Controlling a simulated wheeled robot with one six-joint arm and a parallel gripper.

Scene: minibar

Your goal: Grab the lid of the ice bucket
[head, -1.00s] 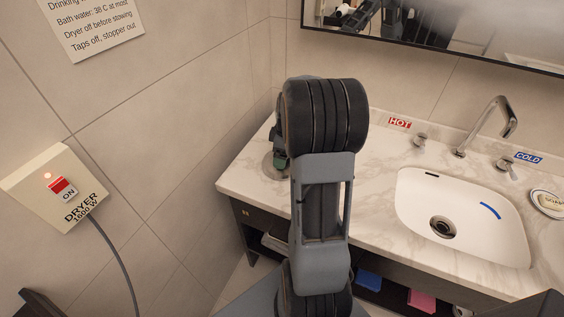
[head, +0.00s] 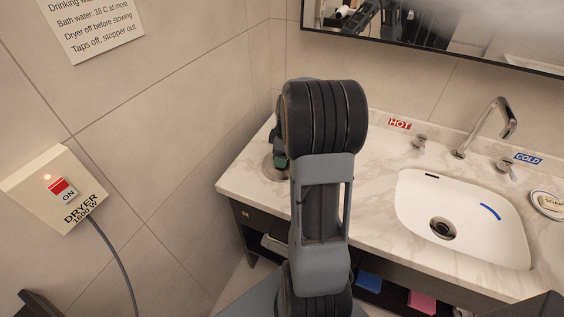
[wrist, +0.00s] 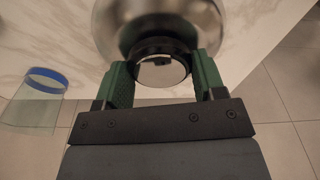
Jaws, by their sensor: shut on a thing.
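The ice bucket's lid (wrist: 203,20) shows in the wrist view as a shiny round metal dome at the top centre. Its knob (wrist: 162,70), with a dark collar and mirror-like top, sits between the two green fingers of my gripper (wrist: 162,80). The fingers are shut on the knob, one on each side. In the head view a bit of round metal (head: 271,171) shows at the left end of the counter, below my gripper (head: 280,160); my arm hides most of it. The bucket body cannot be made out.
A clear glass with a blue rim (wrist: 47,77) is left of my gripper in the wrist view. The marble counter (head: 380,165) holds a sink (head: 470,205), a tap (head: 490,125) and a soap dish (head: 547,203). A tiled wall (head: 190,120) bounds the left.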

